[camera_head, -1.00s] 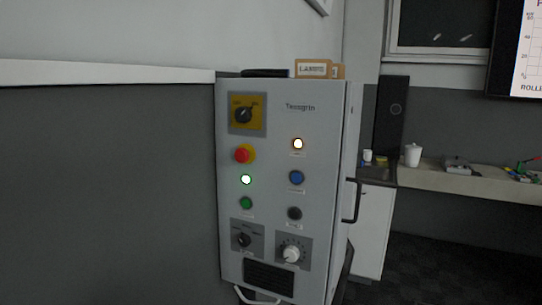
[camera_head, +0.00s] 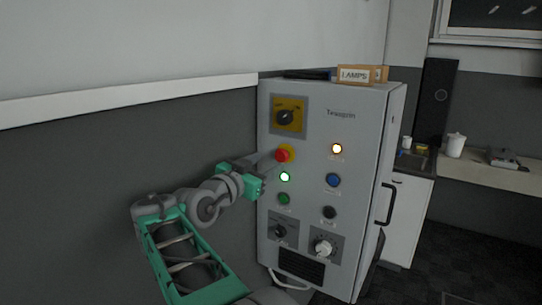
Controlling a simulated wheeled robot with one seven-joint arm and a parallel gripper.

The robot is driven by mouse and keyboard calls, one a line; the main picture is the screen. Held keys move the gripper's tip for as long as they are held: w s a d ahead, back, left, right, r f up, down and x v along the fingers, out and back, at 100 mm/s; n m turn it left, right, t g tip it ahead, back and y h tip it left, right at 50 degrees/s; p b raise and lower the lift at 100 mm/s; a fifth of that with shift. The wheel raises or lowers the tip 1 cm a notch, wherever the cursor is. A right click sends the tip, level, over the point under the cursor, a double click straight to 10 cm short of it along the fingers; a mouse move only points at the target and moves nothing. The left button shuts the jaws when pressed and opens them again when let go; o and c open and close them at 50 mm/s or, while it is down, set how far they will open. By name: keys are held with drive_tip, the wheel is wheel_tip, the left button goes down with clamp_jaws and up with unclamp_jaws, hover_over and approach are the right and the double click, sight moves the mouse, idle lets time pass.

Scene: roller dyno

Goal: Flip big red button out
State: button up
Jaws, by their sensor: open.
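The big red button (camera_head: 281,155) sits on a yellow collar at the upper left of the grey control cabinet's face (camera_head: 310,185), below a yellow rotary switch (camera_head: 289,117). My gripper (camera_head: 270,166) reaches in from the left on my grey and green arm. Its fingers point at the button and end at or just before it. I cannot tell whether they touch it. The gripper is open, and part of the button's lower left side lies close behind the fingers.
A black handle (camera_head: 387,204) sticks out from the cabinet's right side. The grey wall (camera_head: 60,190) stands left.

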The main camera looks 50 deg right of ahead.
sight(279, 156)
drive_tip(key=d+p, duration=0.1)
drive_tip(key=d, duration=0.1)
drive_tip(key=w+d+p, duration=0.1)
drive_tip(key=d, duration=0.2)
drive_tip(key=d+p, duration=0.1)
drive_tip(key=d, duration=0.2)
drive_tip(key=shift+w+d+f, duration=0.15)
drive_tip(key=shift+w+f, duration=0.1)
drive_tip(key=shift+f, duration=0.05)
drive_tip(key=shift+w+d+f, duration=0.1)
drive_tip(key=shift+w+d, duration=0.05)
drive_tip(key=shift+s+a, duration=0.3)
drive_tip(key=shift+s, duration=0.05)
drive_tip(key=shift+c, duration=0.5)
drive_tip(key=shift+r, duration=0.2)
clamp_jaws()
drive_tip(key=shift+w, duration=0.1)
